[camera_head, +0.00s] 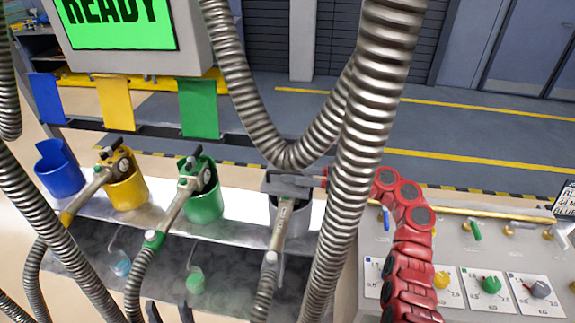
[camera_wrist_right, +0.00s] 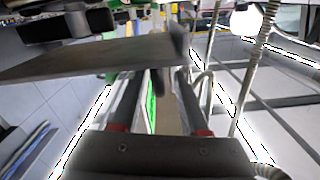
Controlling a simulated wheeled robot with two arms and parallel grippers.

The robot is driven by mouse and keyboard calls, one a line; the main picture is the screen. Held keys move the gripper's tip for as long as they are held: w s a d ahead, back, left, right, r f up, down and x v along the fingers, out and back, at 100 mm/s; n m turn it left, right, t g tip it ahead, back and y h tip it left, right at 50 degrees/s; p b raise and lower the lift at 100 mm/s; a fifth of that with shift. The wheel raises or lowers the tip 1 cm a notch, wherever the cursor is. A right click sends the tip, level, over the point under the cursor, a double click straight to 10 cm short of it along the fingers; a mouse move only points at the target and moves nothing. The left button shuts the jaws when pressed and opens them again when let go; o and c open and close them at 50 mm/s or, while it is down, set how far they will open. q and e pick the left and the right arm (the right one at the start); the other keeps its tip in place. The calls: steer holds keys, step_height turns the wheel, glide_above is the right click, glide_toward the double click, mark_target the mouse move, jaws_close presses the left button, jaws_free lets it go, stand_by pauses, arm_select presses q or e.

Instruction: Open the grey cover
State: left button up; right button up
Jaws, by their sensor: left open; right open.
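The grey holder (camera_head: 303,217) stands at the right end of the row, with a grey nozzle (camera_head: 281,222) in front of it. My right gripper (camera_head: 290,183) is over the top of this holder, at the end of the red arm. In the right wrist view, the right gripper (camera_wrist_right: 160,82) has its two fingers apart. A flat dark grey plate (camera_wrist_right: 85,62) lies across them; I cannot tell whether it is the grey cover or whether the fingers touch it. My left gripper (camera_head: 167,312) shows as two dark, separated fingers at the bottom edge, away from the grey holder.
Blue (camera_head: 60,172), yellow (camera_head: 127,192) and green (camera_head: 205,205) holders stand to the left. Coloured panels hang behind them under a screen (camera_head: 125,22) reading READY. Thick metal hoses (camera_head: 370,90) cross the view. A panel with small levers (camera_head: 455,255) is at right.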

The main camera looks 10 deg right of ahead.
steer(key=shift+x, duration=0.9)
jaws_close()
stand_by(0.8)
